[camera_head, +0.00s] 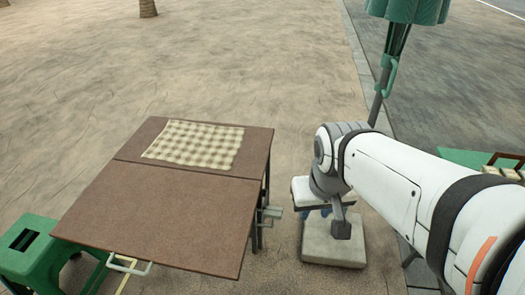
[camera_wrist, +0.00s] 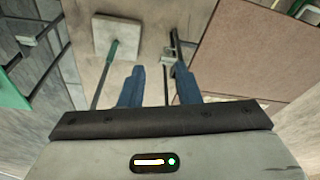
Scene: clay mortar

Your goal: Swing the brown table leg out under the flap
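The brown folding table (camera_head: 165,220) stands left of my arm, its near flap flat and level with the rest of the top. Dark thin legs (camera_head: 258,225) show under its right edge, with a grey metal bracket (camera_head: 272,212) sticking out. In the wrist view a dark leg (camera_wrist: 176,45) and the bracket (camera_wrist: 168,57) lie beyond my fingers, beside the tabletop (camera_wrist: 245,60). I cannot tell which leg swings. My gripper (camera_wrist: 160,85) has its two blue fingers apart with nothing held. In the head view it is right of the table, partly hidden by my arm.
A green stool (camera_head: 35,245) is at the left, near a white handle (camera_head: 128,265) under the flap. A checked cloth (camera_head: 195,143) lies on the tabletop.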

